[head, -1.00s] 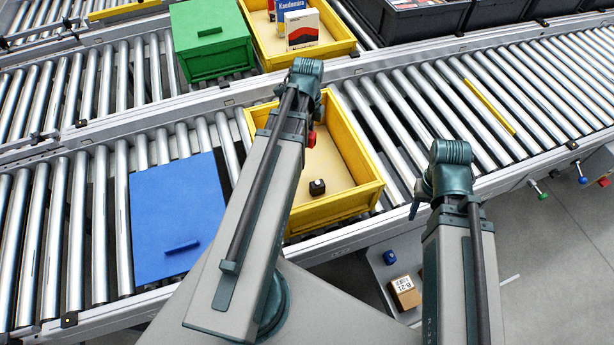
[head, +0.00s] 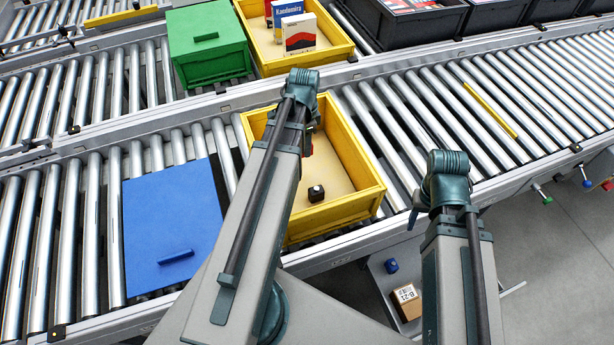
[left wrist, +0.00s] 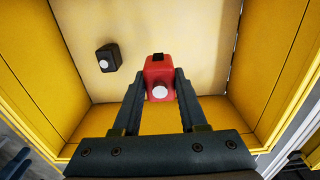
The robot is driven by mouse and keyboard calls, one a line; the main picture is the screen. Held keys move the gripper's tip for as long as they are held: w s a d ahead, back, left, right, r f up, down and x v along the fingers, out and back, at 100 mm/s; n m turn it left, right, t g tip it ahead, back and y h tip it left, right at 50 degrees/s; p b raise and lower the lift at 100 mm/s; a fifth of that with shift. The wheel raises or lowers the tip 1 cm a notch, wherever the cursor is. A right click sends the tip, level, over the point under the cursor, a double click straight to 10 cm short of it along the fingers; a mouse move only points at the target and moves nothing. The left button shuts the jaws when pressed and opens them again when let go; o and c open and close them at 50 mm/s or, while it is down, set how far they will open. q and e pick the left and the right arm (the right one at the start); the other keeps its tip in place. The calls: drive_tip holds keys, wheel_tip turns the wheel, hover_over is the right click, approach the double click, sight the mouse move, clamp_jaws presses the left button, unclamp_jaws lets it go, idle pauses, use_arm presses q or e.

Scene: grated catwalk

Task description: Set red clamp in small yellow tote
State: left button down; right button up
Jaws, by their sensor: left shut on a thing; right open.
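The small yellow tote (head: 358,205) stands on the near roller conveyor, open at the top. The red clamp (left wrist: 158,72) is between the fingers of my left gripper (left wrist: 161,92) in the left wrist view, with the tote's floor and walls around it. The gripper is shut on it. I cannot tell whether the clamp touches the floor.
A small black block (head: 316,193) sits on the tote's floor. A blue lid or panel (head: 170,225) lies left of the tote. A green box (head: 210,45) and another yellow tote (head: 340,45) with boxes stand behind.

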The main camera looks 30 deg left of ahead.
use_arm(q)
drive_tip(key=shift+f+b, duration=3.15)
drive_tip(key=shift+b, duration=0.05)
drive_tip(key=shift+f, duration=0.1)
wheel_tip(320, 180, down, 4)
drive_tip(key=b, duration=0.3)
drive_tip(key=shift+r+b, duration=0.25)
drive_tip(key=shift+b, duration=0.1)
drive_tip(key=shift+f, duration=0.2)
drive_tip(key=shift+c, duration=2.2)
unclamp_jaws()
drive_tip(key=shift+r, duration=0.15)
wheel_tip(320, 180, up, 12)
drive_tip(key=p, duration=1.2)
drive_tip(key=shift+r, duration=0.1)
